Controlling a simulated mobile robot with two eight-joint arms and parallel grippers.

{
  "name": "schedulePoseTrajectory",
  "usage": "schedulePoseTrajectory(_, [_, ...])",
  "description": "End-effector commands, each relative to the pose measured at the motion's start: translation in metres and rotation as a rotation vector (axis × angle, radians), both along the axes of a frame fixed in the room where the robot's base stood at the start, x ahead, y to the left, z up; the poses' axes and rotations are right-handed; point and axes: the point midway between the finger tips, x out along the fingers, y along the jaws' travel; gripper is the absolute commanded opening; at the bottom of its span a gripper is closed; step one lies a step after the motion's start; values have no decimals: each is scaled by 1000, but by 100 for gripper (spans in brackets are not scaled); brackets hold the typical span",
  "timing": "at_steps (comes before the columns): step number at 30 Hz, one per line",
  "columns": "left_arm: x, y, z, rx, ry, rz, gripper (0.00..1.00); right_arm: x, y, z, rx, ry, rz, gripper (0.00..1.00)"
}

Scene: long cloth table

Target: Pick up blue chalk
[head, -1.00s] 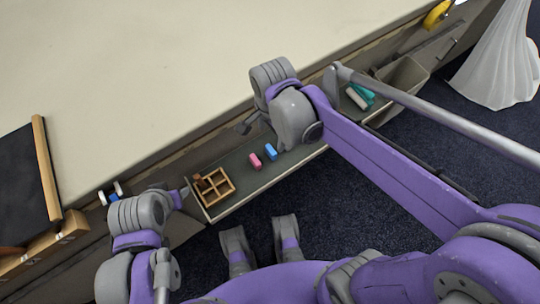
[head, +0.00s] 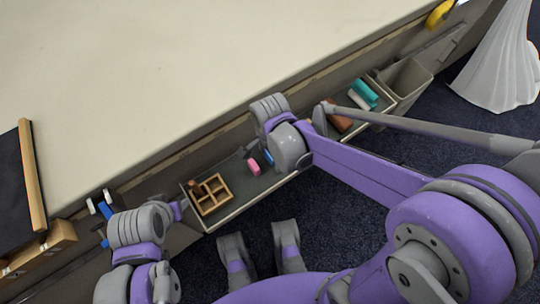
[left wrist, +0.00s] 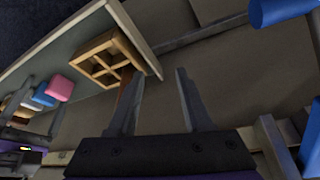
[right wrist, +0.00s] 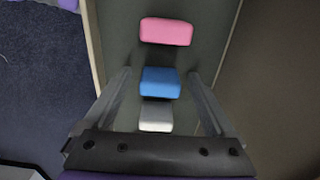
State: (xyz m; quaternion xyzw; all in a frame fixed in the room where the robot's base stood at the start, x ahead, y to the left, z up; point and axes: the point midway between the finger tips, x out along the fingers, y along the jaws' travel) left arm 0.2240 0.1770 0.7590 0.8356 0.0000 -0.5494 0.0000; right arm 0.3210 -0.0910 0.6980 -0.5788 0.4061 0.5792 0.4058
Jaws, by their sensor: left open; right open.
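The blue chalk (right wrist: 160,82) lies in the tray between a pink chalk (right wrist: 166,31) and a white chalk (right wrist: 156,116) in the right wrist view. My right gripper (right wrist: 159,75) is open, with one finger on each side of the blue chalk and gaps showing. In the head view only a sliver of the blue chalk (head: 268,158) shows beside my right wrist. The left wrist view also shows the blue chalk (left wrist: 43,95). My left gripper (left wrist: 159,72) is open and empty near the wooden divided box (left wrist: 104,60).
The tray (head: 232,213) runs along the table's side, with the divided box at its left end. The pink chalk (head: 253,167) is close to my right wrist. Teal and white items (head: 363,94) and a grey bin (head: 404,80) are farther right.

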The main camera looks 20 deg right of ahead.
Motion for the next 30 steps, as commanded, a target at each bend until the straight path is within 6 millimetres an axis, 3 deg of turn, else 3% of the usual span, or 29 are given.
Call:
schedulePoseTrajectory(5, [0, 0, 1, 0, 0, 0, 50, 0, 0, 1, 0, 0, 0, 88])
schedulePoseTrajectory(20, [0, 0, 1, 0, 0, 0, 50, 0, 0, 1, 0, 0, 0, 0])
schedulePoseTrajectory(26, [0, 0, 1, 0, 0, 0, 50, 0, 0, 1, 0, -1, 0, 0])
schedulePoseTrajectory(30, [0, 0, 6, 0, -2, 0, 50, 0, 0, 13, 0, -1, 1, 0])
